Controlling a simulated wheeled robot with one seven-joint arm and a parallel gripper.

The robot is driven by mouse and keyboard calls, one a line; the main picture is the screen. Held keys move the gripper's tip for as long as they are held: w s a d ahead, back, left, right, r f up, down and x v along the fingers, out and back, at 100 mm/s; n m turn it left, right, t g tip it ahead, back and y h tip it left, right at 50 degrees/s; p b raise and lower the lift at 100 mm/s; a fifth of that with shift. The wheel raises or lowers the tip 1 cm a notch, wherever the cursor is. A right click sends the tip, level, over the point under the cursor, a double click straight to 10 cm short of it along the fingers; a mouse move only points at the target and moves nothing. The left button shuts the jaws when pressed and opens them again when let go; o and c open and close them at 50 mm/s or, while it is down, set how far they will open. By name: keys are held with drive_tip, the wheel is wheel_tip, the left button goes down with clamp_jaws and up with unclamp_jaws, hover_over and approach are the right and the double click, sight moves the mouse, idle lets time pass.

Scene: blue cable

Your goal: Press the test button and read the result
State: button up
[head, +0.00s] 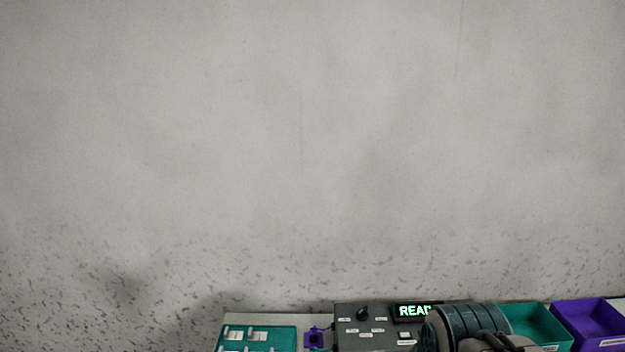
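A dark grey test box (375,335) stands at the bottom of the head view, cut off by the lower edge. Its lit green display (413,311) shows "REA" and part of a further letter; the rest is hidden behind my arm. A dark knob and several small white labels show on the box. I cannot make out the test button. My arm covers the right part of the box. My gripper is not in view. No blue cable shows clearly.
A teal board (260,338) with pale fittings lies left of the box, with a small purple part (314,338) between them. A teal bin (545,328) and a purple bin (592,322) stand to the right. A bare grey wall (300,140) fills the rest.

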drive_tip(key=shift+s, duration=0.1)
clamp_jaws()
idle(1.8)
